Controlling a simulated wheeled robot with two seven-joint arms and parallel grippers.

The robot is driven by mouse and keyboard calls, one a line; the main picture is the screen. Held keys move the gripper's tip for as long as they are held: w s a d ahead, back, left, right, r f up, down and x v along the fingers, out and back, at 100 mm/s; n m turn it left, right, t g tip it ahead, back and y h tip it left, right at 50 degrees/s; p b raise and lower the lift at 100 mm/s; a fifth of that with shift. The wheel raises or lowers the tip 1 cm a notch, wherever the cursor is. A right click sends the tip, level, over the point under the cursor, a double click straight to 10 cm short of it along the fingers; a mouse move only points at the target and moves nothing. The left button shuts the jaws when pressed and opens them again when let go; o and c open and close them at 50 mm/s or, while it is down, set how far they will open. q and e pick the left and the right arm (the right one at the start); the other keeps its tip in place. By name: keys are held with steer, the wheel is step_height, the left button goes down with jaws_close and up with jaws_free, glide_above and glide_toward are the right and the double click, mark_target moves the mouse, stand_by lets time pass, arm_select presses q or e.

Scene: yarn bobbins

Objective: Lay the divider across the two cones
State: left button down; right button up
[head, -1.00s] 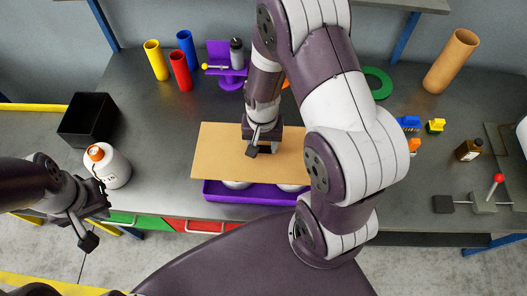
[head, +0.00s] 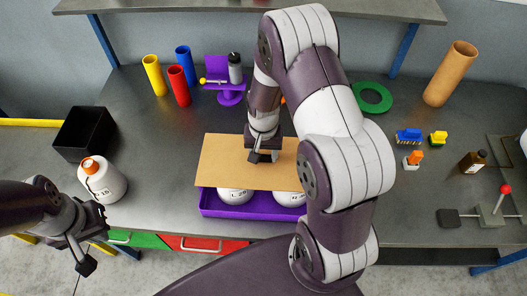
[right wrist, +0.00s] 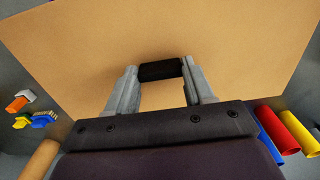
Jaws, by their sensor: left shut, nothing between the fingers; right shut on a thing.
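The divider is a flat tan board (head: 222,160) in the head view. It is over the far part of a purple tray (head: 252,212). Two white cones (head: 236,195) (head: 289,198) stand in the tray, with their near sides showing and their tops hidden under the board. I cannot tell if the board touches them. My right gripper (head: 264,156) is shut on the board's black handle (right wrist: 160,71), seen in the right wrist view. My left gripper (head: 93,222) is shut and empty, below a white cone with an orange top (head: 103,181).
A black bin (head: 84,134) is at the left. Yellow, red and blue tubes (head: 181,80) and a purple stand (head: 230,94) are behind the board. My right arm hides the table's middle right.

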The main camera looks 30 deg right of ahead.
steer(key=shift+w, duration=0.1)
steer(key=shift+f, duration=0.2)
steer(key=shift+f+b, duration=0.3)
steer(key=o, duration=1.1)
steer(key=shift+r, duration=0.1)
steer(key=shift+o, duration=0.2)
step_height(320, 180, up, 13)
steer(key=b, duration=0.2)
